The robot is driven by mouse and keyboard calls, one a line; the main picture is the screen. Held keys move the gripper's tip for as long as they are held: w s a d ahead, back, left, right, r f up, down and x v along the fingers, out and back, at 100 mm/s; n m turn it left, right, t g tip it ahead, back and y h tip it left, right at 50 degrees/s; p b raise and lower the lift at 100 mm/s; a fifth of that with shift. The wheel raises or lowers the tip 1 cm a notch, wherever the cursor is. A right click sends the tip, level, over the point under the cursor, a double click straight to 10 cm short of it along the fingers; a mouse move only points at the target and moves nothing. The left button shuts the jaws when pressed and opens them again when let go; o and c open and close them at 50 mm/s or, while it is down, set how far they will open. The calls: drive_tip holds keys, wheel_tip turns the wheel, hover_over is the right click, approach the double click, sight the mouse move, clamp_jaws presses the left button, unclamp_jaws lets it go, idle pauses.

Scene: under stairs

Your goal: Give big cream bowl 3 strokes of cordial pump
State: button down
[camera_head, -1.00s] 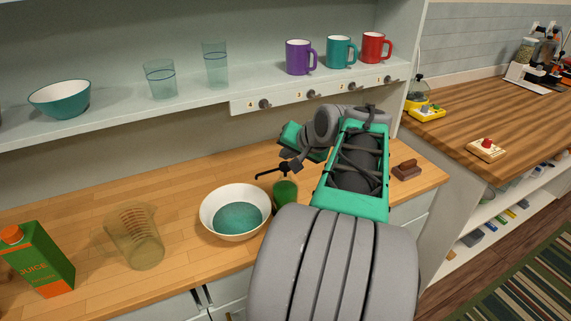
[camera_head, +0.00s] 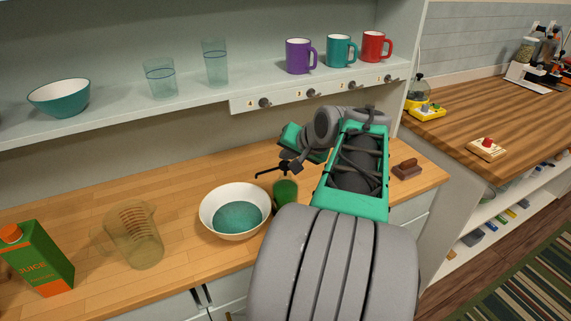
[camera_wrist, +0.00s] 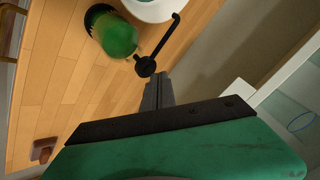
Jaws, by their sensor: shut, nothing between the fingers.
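The big cream bowl (camera_head: 208,208) stands on the wooden counter, with a teal, liquid-looking surface inside. The cordial pump bottle (camera_head: 286,192) is green and stands just right of the bowl, partly hidden behind my arm. Its black pump head (camera_head: 272,170) has a spout pointing left, over the bowl's back right side. In the wrist view the bottle (camera_wrist: 118,38), pump head (camera_wrist: 146,66) and part of the bowl (camera_wrist: 152,8) show at the top. My gripper (camera_wrist: 157,84) is shut and empty, its fingertips at the pump head; I cannot tell whether they touch.
A clear measuring jug (camera_head: 136,238) and a juice carton (camera_head: 40,260) stand left of the bowl. A brown block-like object (camera_head: 407,170) lies right of my arm. The shelf above holds a teal bowl (camera_head: 60,98), glasses and mugs (camera_head: 300,57), with hooks below.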

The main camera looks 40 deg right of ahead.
drive_tip(key=shift+f+b, duration=0.65)
drive_tip(key=shift+f, duration=0.45)
idle(0.8)
drive_tip(key=shift+r+p, duration=1.05)
drive_tip(key=shift+r, duration=0.3)
drive_tip(key=shift+r, duration=0.1)
wheel_tip(320, 180, up, 5)
drive_tip(key=p, duration=0.4)
idle(2.0)
